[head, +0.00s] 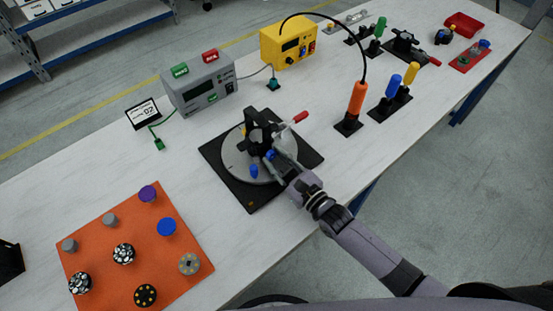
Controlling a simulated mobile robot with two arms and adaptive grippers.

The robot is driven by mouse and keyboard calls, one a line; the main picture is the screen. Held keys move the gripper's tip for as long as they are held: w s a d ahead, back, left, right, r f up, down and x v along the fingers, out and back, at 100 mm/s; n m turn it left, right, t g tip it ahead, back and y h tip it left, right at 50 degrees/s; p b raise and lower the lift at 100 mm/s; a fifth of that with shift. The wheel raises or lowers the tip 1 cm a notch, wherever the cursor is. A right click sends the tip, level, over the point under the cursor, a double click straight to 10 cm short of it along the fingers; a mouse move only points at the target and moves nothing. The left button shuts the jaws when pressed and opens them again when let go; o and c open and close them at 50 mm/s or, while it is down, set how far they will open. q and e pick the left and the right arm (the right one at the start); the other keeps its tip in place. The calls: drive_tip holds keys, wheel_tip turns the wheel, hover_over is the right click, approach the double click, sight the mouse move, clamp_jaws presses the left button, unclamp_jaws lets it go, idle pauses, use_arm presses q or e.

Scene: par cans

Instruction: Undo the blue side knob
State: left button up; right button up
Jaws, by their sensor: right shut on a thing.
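A round grey turntable (234,166) sits on a black square base plate (253,200) near the middle of the table. A black fixture (260,137) with a red-handled lever (299,117) stands on it. A small blue knob (269,154) shows at the side of the fixture. My right gripper (273,156) reaches in from the lower right and is shut on this blue knob; its fingers partly hide the contact. A second blue knob (253,171) stands on the near part of the turntable, just left of the gripper. My left gripper is not in view.
An orange mat (110,245) with several knobs lies at the lower left. A grey meter (205,88) and a yellow meter (287,46) stand behind the turntable. An orange-handled tool (356,98) stands in a holder to the right, beside screwdrivers (390,86).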

clamp_jaws()
drive_tip(key=n, duration=0.5)
drive_tip(key=shift+n, duration=0.4)
drive_tip(key=o, duration=0.9)
unclamp_jaws()
drive_tip(key=shift+c, duration=0.2)
drive_tip(key=shift+o, duration=0.2)
drive_tip(key=shift+s+f, duration=0.1)
